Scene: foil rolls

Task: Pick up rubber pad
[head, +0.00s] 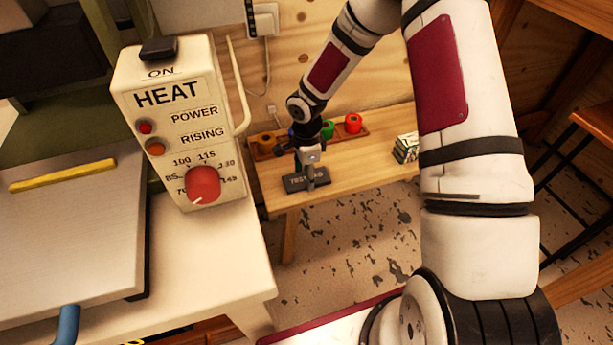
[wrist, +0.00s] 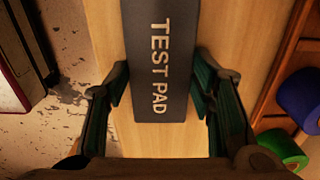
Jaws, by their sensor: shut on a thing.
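The rubber pad (head: 293,183) is a dark grey rectangle marked "TEST PAD" at the front left of the small wooden bench (head: 345,170). In the wrist view the pad (wrist: 160,60) runs up out of the top of the picture, so its far end is cut off. My gripper (head: 311,172) points down at the pad. In the wrist view the fingers of my gripper (wrist: 161,85) are closed on the pad's two long sides, near its lower end. I cannot tell whether the pad touches the bench.
Foil rolls, including a red one (head: 353,123) and a green one (head: 327,130), sit in a wooden rack along the bench's back. A small patterned stack (head: 405,147) is at the right. The heat press control box (head: 180,125) stands left. The bench's middle is clear.

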